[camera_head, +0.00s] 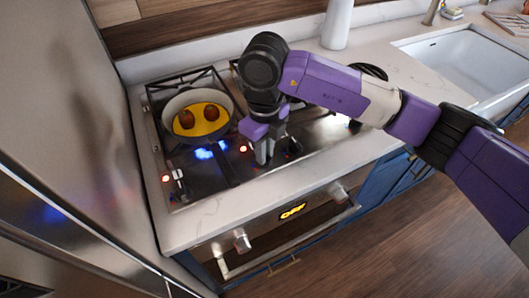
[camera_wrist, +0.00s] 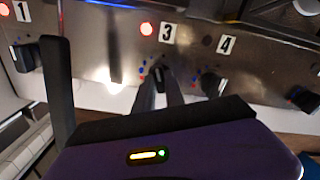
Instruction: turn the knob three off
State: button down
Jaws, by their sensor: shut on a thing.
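Knob three (camera_wrist: 158,73) is a small dark knob below the label "3" (camera_wrist: 166,33) on the steel cooktop in the wrist view. The light beside that label (camera_wrist: 146,29) glows red. My gripper (camera_wrist: 158,84) points down at the cooktop with its two fingers shut on knob three, one on each side. The fingers hide part of the knob, and its exact angle is hard to read. In the head view my gripper (camera_head: 264,152) stands at the cooktop's front, right of the pan, and hides the knob.
A pan (camera_head: 221,95) holding yellow food and two brown round pieces sits over blue flame (camera_head: 205,153). Label "1" (camera_wrist: 21,11) has a lit red light.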

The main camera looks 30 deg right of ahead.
jog(key=shift+m+b, duration=0.55)
jog(key=shift+m, duration=1.75)
jog(key=shift+w+r, duration=0.1)
jog(key=c, duration=1.4)
grip_release()
notch_tip(320, 180, up, 8)
jog(key=shift+f+b, duration=0.15)
jog(key=shift+b, duration=0.4)
